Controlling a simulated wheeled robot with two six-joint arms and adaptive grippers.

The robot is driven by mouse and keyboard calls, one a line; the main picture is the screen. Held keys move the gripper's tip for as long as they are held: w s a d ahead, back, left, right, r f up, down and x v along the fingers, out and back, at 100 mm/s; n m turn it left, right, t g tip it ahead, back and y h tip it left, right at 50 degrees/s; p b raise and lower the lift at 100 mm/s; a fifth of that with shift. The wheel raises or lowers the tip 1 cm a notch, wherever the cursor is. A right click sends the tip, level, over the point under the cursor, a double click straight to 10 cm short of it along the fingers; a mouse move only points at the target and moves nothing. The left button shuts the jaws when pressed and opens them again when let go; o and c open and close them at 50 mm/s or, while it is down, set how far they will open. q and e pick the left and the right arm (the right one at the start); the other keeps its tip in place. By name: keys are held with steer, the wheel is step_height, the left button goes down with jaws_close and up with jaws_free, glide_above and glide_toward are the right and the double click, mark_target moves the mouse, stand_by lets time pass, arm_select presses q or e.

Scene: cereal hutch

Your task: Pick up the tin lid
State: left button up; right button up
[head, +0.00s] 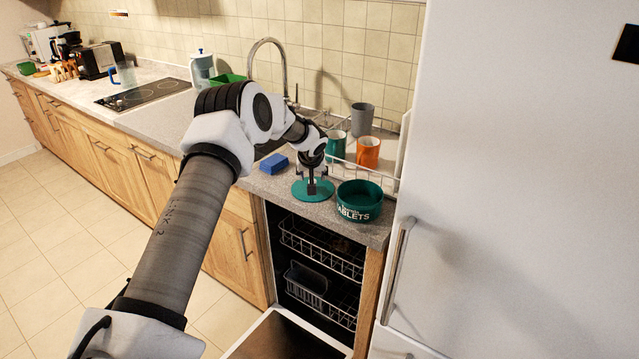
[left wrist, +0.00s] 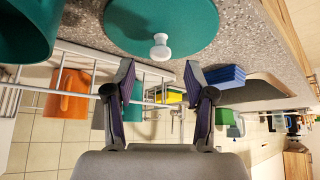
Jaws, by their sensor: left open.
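The tin lid (head: 300,193) is a flat teal disc lying on the grey counter near its front edge, left of the open teal tin (head: 360,203) marked "TABLETS". In the left wrist view the lid (left wrist: 165,18) fills the top middle, with its white round knob (left wrist: 160,47) towards me. My left gripper (head: 312,187) points down over the lid. In the left wrist view its open fingers (left wrist: 158,70) stand to either side of the knob's line, empty. I cannot tell whether they touch the lid. The tin (left wrist: 25,30) also shows at that view's upper left.
A blue sponge (head: 274,164) lies left of the lid. An orange mug (head: 368,152), a green mug (head: 337,146) and a grey cup (head: 362,119) stand behind in a wire rack. The dishwasher (head: 322,250) is open below. The tall white fridge (head: 520,180) bounds the right.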

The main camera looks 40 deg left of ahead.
arm_select(q)
steer(key=x, duration=0.4)
steer(key=shift+a+f, duration=0.1)
steer(key=shift+f, duration=0.25)
steer(key=shift+r, duration=0.1)
steer(key=shift+s+r, duration=0.1)
steer(key=shift+r, duration=0.05)
steer(key=c, duration=0.5)
jaws_close()
arm_select(e)
steer(key=shift+w+a+r, duration=0.1)
steer(key=shift+a+r, duration=0.05)
steer(key=shift+r, duration=0.35)
